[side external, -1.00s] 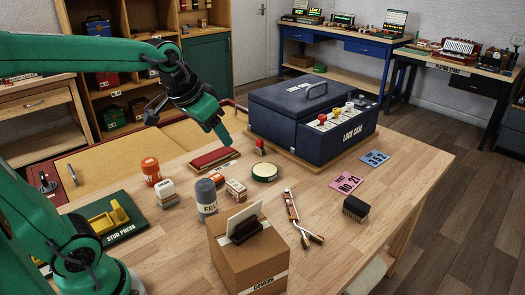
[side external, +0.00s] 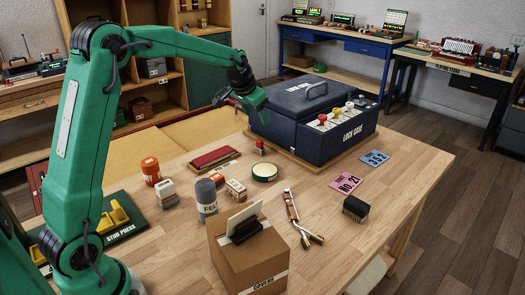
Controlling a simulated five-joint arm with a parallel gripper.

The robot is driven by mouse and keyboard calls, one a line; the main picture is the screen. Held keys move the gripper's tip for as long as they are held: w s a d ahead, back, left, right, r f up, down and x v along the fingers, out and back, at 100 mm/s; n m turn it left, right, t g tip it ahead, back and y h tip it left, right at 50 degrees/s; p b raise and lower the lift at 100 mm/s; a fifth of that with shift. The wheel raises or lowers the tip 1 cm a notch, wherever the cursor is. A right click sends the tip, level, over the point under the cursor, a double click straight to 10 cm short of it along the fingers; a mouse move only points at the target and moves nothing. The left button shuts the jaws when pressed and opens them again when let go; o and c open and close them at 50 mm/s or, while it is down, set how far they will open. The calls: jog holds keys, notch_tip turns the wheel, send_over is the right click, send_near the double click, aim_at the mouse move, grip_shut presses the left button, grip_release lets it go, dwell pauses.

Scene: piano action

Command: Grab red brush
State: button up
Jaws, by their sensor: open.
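A long, low block with a red top (side external: 214,158) lies on the wooden table, left of the lock case; it looks like the red brush, though its underside is hidden. A dark brush with pale bristles (side external: 355,208) lies at the right of the table. My gripper (side external: 256,103) is open and empty. It is in the air in front of the lock case's left end, above and to the right of the red-topped block, clear of it.
The dark blue lock case (side external: 290,118) stands at the table's back. A small red-topped piece (side external: 259,147), a round tin (side external: 264,172), a grey felt canister (side external: 206,198), an orange canister (side external: 151,171) and a cardboard box (side external: 250,265) stand around. The right front table is mostly clear.

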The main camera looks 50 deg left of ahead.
send_over(259, 141)
jog(key=s, duration=0.2)
notch_tip(259, 141, down, 13)
jog(key=shift+s+d, duration=0.15)
jog(key=shift+d, duration=0.2)
jog(key=shift+f, duration=0.1)
jog(key=shift+x, duration=1.15)
jog(key=shift+f, duration=0.1)
jog(key=shift+x, duration=2.55)
jog(key=c, duration=1.1)
